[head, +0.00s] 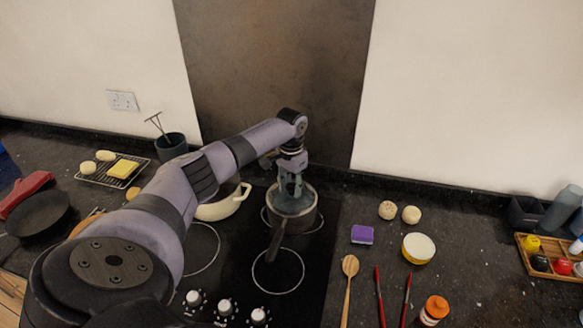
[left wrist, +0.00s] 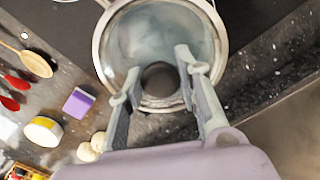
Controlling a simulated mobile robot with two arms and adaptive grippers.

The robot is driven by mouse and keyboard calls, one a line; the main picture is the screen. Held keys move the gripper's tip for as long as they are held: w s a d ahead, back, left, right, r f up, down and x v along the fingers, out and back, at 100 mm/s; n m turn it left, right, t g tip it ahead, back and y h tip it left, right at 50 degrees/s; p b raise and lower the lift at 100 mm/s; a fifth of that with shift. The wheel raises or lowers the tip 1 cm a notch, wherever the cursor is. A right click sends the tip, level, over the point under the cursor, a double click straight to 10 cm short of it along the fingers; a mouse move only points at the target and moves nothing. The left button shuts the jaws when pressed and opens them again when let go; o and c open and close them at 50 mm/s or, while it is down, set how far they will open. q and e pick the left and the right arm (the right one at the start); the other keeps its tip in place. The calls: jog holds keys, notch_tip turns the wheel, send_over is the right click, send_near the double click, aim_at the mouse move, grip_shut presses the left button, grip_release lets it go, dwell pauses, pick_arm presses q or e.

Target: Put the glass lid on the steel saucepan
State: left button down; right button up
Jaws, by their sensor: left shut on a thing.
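The steel saucepan (head: 304,221) stands on the back right ring of the hob, its dark handle (head: 275,241) pointing toward the front. The glass lid (head: 282,205) is at the top of the saucepan; in the left wrist view its clear glass (left wrist: 150,42) and steel rim fill the top middle. My left gripper (head: 291,188) is above the pan, pointing down, shut on the lid's dark knob (left wrist: 160,78). The lid looks level and lined up with the pan, but I cannot tell whether its rim touches all round. My right gripper is not in view.
A cream pot (head: 226,206) stands left of the saucepan, partly behind my left arm. A purple sponge (head: 362,234), a yellow-sided bowl (head: 418,248) and two pale round items (head: 399,212) are to the right. The front right ring (head: 278,278) is mostly clear, under the pan handle.

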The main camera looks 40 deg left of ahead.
pick_arm(q)
jog(key=c, duration=1.1)
grip_release()
jog(key=o, duration=0.5)
jog(key=shift+r, duration=3.55)
